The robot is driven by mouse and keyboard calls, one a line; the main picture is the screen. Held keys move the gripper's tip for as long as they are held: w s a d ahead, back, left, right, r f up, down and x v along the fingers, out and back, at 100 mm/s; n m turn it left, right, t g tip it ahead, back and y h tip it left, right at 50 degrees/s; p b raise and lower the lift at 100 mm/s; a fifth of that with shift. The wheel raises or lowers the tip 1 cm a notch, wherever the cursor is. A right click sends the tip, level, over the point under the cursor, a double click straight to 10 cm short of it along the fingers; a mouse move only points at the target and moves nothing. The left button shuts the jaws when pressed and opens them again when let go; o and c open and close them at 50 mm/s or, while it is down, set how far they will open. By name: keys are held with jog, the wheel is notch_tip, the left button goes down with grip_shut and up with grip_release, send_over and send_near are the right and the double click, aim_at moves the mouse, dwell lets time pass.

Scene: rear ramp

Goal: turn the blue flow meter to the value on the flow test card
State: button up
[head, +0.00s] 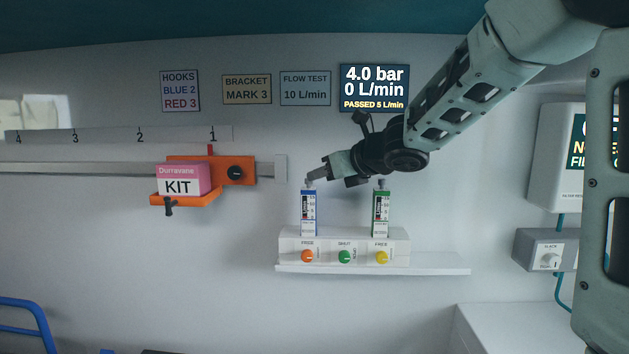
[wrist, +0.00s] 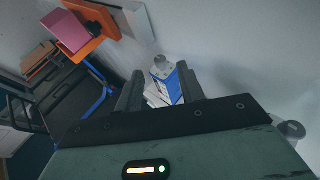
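The blue flow meter (head: 308,212) stands upright at the left of the white block, with a grey knob on its top. The flow test card (head: 305,88) on the wall reads 10 L/min. My gripper (head: 316,175) is just above the blue meter's top. In the wrist view, my gripper (wrist: 160,80) has its two dark fingers apart, and the blue meter (wrist: 172,86) and its grey knob (wrist: 161,64) show between them. I cannot tell whether a finger touches the knob. The display (head: 375,88) reads 4.0 bar, 0 L/min, PASSED 5 L/min.
A green flow meter (head: 381,212) stands close on the right, below my wrist. The white block (head: 290,243) has orange, green and yellow knobs and sits on a shelf (head: 440,264). A pink kit box (head: 180,180) rests in an orange bracket (head: 238,170) on the left rail.

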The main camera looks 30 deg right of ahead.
aim_at(314, 190)
jog(key=shift+x, duration=2.05)
jog(key=shift+c, duration=0.3)
grip_shut()
jog(key=shift+a+f+b, duration=0.1)
jog(key=shift+f+b, duration=0.1)
jog(key=shift+b, duration=0.4)
